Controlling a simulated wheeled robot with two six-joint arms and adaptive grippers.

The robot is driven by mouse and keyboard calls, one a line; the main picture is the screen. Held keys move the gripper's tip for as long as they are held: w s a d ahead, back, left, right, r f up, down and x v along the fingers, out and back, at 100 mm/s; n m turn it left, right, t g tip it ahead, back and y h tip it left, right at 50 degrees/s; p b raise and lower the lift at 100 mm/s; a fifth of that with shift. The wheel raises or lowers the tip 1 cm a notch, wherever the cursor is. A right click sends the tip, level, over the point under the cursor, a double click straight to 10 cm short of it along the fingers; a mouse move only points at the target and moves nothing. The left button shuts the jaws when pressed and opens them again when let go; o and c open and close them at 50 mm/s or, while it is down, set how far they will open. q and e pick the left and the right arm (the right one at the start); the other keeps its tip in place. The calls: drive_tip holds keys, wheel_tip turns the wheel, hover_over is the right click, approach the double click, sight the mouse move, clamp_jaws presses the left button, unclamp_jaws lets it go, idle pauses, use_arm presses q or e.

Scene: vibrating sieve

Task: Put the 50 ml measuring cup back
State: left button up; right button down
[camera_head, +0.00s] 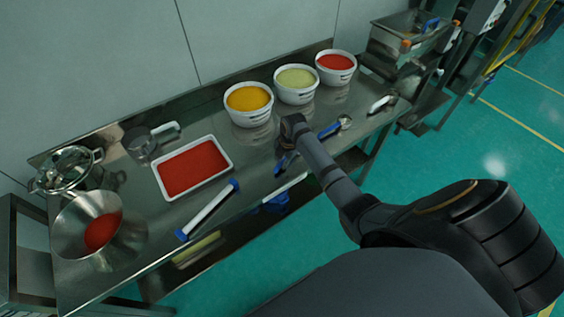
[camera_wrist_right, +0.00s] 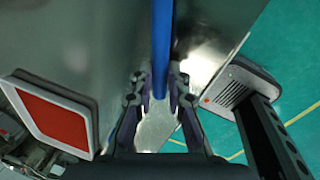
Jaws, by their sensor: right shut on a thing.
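My right gripper (camera_head: 285,156) is low over the front part of the steel table, right of the tray of red powder. In the right wrist view its fingers (camera_wrist_right: 160,98) are shut on a blue handle (camera_wrist_right: 161,42), which runs up out of the frame. I take it for the measuring cup's handle; the cup end and any size mark cannot be made out there. In the head view a blue-handled metal scoop (camera_head: 330,130) shows just right of my arm; I cannot tell whether it is the held piece. My left gripper is not in view.
White tubs of yellow (camera_head: 248,104), pale green (camera_head: 296,84) and red powder (camera_head: 336,67) stand behind. The white tray (camera_head: 192,167), a blue-ended tube (camera_head: 208,209) and a steel bowl (camera_head: 99,225) lie left. A dark-handled scoop (camera_head: 381,104) lies right.

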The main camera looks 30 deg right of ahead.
idle(0.3)
drive_tip(key=shift+f, duration=0.2)
idle(0.3)
drive_tip(key=c, duration=1.2)
unclamp_jaws()
drive_tip(key=o, duration=0.4)
drive_tip(key=shift+o, duration=0.2)
